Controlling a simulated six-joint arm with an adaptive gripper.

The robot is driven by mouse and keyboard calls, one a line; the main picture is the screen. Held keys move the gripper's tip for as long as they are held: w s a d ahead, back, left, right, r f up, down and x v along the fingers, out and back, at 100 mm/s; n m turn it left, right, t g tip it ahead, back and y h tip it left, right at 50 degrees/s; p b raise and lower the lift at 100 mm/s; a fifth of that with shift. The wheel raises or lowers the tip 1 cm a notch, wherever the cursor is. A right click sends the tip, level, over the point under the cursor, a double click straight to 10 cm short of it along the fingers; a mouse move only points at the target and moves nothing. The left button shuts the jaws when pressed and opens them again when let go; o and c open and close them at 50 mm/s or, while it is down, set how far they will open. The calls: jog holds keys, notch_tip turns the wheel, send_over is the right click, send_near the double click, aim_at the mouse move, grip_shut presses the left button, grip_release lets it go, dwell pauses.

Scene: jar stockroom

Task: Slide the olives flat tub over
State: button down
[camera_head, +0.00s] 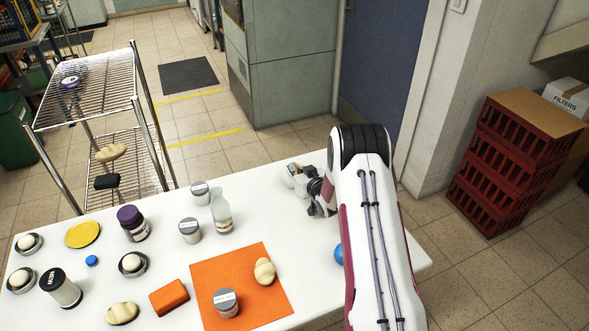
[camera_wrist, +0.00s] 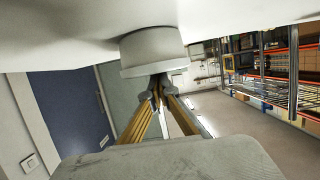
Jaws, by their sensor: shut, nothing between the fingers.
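A small tub (camera_head: 289,172) with a pale lid stands near the far edge of the white table, partly hidden by my gripper (camera_head: 304,187). In the wrist view a grey, round, low tub (camera_wrist: 152,54) sits against the white surface, which appears at the top of that picture. My gripper (camera_wrist: 158,88) is shut and empty. Its fingertips are right at the tub's side; I cannot tell whether they touch. The tub's label is not readable, so I cannot confirm that it is the olives one.
Similar grey-lidded tubs (camera_head: 200,193) and (camera_head: 190,231) and a clear bottle (camera_head: 221,213) stand left of my gripper. Another tub (camera_head: 227,303) stands on the orange mat (camera_head: 257,262). A blue ball (camera_head: 338,254) is partly behind my arm. The table's far edge is close.

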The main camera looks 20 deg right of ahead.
jog(key=s, duration=0.6)
jog(key=s+f, duration=0.1)
jog(key=s, duration=0.3)
jog(key=shift+s+f, duration=0.1)
jog(key=shift+r, duration=0.85)
jog(key=shift+w+r, duration=0.1)
jog(key=shift+w, duration=0.1)
jog(key=shift+s+r, duration=0.1)
jog(key=shift+v, duration=1.2)
notch_tip(320, 180, up, 7)
jog(key=shift+s, duration=0.2)
